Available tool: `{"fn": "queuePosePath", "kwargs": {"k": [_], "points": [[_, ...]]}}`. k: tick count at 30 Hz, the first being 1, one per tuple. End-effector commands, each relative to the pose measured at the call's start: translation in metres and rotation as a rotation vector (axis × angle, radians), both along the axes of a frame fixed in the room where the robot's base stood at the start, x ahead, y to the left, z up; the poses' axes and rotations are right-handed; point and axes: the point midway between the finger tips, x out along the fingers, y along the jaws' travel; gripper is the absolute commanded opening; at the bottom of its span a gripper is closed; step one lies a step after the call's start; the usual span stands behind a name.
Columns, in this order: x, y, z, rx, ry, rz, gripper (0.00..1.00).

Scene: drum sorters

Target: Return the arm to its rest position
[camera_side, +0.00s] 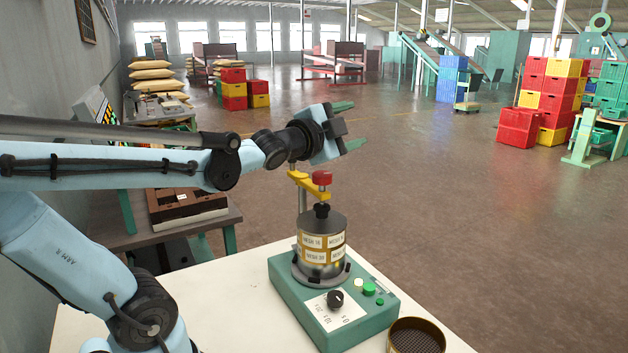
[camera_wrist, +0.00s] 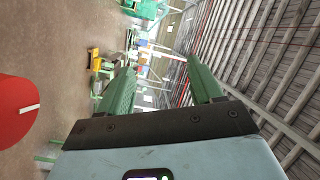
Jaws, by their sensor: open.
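My gripper (camera_side: 346,125) is at the end of my light blue arm, above the sieve shaker (camera_side: 290,299). Its two green fingers are spread apart with nothing between them and point to the right in the side view. The wrist view also shows the open fingers of my gripper (camera_wrist: 160,82), with the hall and its roof beyond. A red knob (camera_side: 322,178) sits on the yellow clamp arm (camera_side: 303,183) over the sieve stack (camera_side: 321,243), below my gripper and apart from it. A red round shape (camera_wrist: 14,110), probably that knob, shows at the left of the wrist view.
The shaker stands on a white table (camera_side: 240,305). A round mesh sieve (camera_side: 416,337) is at its front right. A side bench (camera_side: 185,231) with a brown tray (camera_side: 186,206) stands at the left wall. Stacked red and yellow crates (camera_side: 540,100) are far off. The air right of my gripper is clear.

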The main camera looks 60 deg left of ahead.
Motion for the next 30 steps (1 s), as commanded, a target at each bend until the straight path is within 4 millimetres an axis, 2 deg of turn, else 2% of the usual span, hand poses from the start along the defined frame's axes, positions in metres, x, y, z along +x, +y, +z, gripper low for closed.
{"fn": "queuePosePath", "kwargs": {"k": [3, 5, 9, 12, 15, 18, 21, 30], "points": [[-0.002, -0.036, -0.041, -0.347, 0.123, -0.009, 0.65], [-0.007, -0.056, -0.063, -0.513, 0.201, -0.003, 0.65], [-0.034, -0.099, -0.113, -0.830, 0.400, 0.043, 0.65], [-0.063, -0.116, -0.146, -0.980, 0.526, 0.113, 0.65], [-0.090, -0.123, -0.173, -1.069, 0.619, 0.189, 0.65], [-0.107, -0.126, -0.189, -1.115, 0.668, 0.242, 0.65], [-0.114, -0.127, -0.195, -1.132, 0.689, 0.265, 0.65], [-0.114, -0.126, -0.195, -1.131, 0.689, 0.268, 0.65]]}}
